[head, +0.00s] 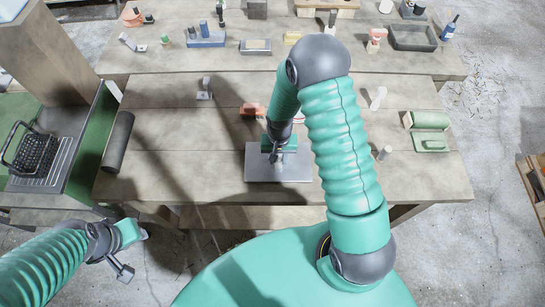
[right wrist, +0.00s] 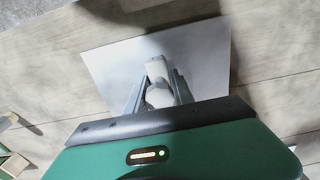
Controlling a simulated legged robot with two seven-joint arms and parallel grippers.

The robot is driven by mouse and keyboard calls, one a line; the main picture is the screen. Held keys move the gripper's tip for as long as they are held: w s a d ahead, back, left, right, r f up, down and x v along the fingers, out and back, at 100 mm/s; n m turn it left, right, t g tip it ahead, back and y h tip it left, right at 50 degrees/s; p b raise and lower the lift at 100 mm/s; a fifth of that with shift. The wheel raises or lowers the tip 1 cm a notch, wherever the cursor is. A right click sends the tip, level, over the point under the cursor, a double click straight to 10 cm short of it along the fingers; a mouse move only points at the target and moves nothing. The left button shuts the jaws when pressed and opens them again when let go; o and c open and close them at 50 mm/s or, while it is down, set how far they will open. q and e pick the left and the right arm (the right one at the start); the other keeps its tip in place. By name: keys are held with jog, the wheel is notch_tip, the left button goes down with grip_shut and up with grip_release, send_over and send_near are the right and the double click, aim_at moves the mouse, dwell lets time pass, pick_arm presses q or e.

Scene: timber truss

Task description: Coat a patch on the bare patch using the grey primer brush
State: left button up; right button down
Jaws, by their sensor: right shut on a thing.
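A flat grey metal panel (head: 300,168) lies on the near bench; I cannot make out a separate bare patch on it. In the right wrist view the panel (right wrist: 205,50) fills the area beyond the fingers. My right gripper (head: 279,158) is over the panel, pointing down, and shut on a pale grey-white handled thing, likely the primer brush (right wrist: 157,72). Its bristles are hidden, so I cannot tell whether it touches the panel. My left gripper (head: 130,252) hangs off the bench's front left, away from the panel; its finger opening is unclear.
A dark roll (head: 117,142) lies at the bench's left. An orange tool (head: 253,110) is just behind the panel. Green blocks (head: 430,132) lie at the right. The back bench (head: 280,72) holds several tools and a dark tray (head: 413,38). Bench space left of the panel is clear.

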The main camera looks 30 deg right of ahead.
jog(key=shift+w+a+f, duration=0.1)
jog(key=shift+w, duration=0.05)
jog(key=shift+w+a, duration=0.2)
jog(key=shift+a, duration=0.15)
jog(key=shift+w+a, duration=0.3)
jog(key=shift+a, duration=0.5)
jog(key=shift+w+a, duration=0.2)
jog(key=shift+a, duration=0.15)
jog(key=shift+s+d, duration=0.35)
jog(key=shift+d, duration=0.35)
jog(key=shift+s+d, duration=0.1)
jog(key=shift+d, duration=0.25)
jog(key=shift+s+d, duration=0.4)
jog(key=shift+s, duration=0.05)
jog(key=shift+w+a, duration=0.2)
jog(key=shift+a, duration=0.15)
jog(key=shift+w+a, duration=0.65)
jog(key=shift+a, duration=0.3)
jog(key=shift+s+d, duration=0.35)
jog(key=shift+d, duration=0.15)
jog(key=shift+s+d+p, duration=0.3)
jog(key=shift+s+d, duration=0.2)
jog(key=shift+d, duration=0.35)
jog(key=shift+w+a, duration=0.4)
jog(key=shift+a, duration=0.15)
jog(key=shift+w+a, duration=0.45)
jog(key=shift+a, duration=0.4)
